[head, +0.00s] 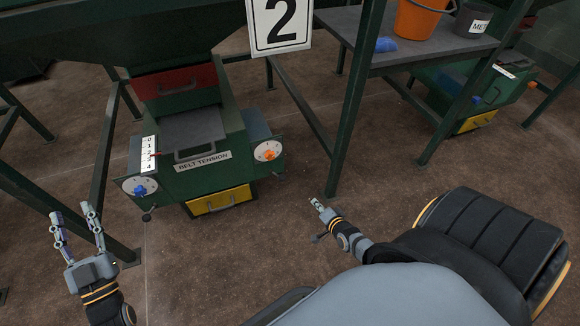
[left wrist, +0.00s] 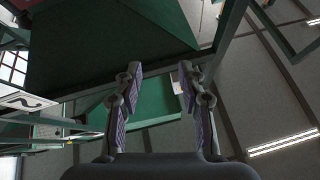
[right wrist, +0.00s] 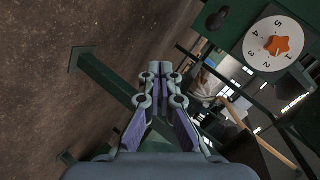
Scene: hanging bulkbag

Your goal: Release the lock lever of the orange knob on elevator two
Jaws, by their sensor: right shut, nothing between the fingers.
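The sign marked 2 (head: 280,24) hangs above a green BELT TENSION unit (head: 205,162). The orange knob (head: 268,154) sits on a white numbered dial at the unit's right side; the right wrist view shows the knob (right wrist: 284,47) at upper right. A dark rounded piece (right wrist: 217,19) beside that dial looks like its lock lever; its setting cannot be told. My right gripper (head: 316,203) is shut and empty, apart from the dial, to its lower right in the head view. My left gripper (head: 74,214) is open and empty, left of the unit and below the blue knob (head: 140,190).
A green post (head: 347,125) stands just behind my right gripper, right of the unit. A grey table (head: 400,52) holds an orange bucket (head: 418,18). A yellow drawer (head: 219,200) is low on the unit. The floor in front is clear.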

